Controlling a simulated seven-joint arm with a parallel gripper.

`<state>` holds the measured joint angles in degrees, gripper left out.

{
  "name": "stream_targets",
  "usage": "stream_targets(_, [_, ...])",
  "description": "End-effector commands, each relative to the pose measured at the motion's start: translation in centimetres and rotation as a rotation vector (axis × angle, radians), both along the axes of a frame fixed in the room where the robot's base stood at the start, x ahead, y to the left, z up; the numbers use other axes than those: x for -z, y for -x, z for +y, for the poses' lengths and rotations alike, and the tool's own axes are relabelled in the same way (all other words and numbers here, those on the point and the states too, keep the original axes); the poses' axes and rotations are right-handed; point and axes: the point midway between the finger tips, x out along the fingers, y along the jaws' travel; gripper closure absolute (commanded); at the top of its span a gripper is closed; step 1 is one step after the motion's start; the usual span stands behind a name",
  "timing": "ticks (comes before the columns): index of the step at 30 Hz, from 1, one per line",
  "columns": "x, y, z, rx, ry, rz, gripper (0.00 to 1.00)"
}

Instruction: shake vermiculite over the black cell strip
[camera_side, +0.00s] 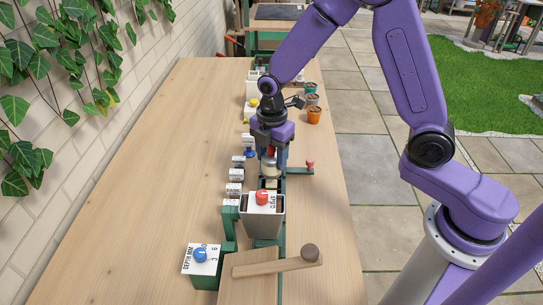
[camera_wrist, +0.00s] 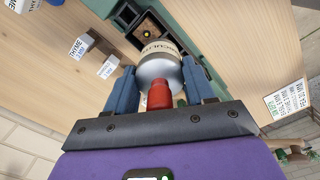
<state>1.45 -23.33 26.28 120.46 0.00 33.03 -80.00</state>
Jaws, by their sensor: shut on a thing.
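My gripper (camera_side: 270,158) is shut on the vermiculite shaker, a metal can with a cream label. In the wrist view the shaker (camera_wrist: 160,70) sits between the blue fingers of my gripper (camera_wrist: 163,92), with a red part towards the camera. In the side view the shaker (camera_side: 268,166) is partly hidden by the fingers. The black cell strip (camera_wrist: 122,18) shows just beyond the shaker in the wrist view. One dark cell has a small yellowish spot in it. The shaker hides part of the strip.
A white-topped box with a red knob (camera_side: 262,198) stands in front of my gripper. A box with a blue knob (camera_side: 200,256) and a wooden lever (camera_side: 278,262) are nearer. Small labelled blocks (camera_side: 235,189) line the left side. Small pots (camera_side: 314,115) stand behind right. The left tabletop is clear.

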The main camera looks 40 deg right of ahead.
Motion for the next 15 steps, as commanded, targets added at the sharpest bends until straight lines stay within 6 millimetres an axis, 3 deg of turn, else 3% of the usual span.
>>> stream_targets(8, [0.0, 1.5, 1.6, -0.003, 0.000, -0.002, 0.68])
stream_targets(15, [0.0, 0.4, 0.4, 0.002, 0.000, -0.002, 0.68])
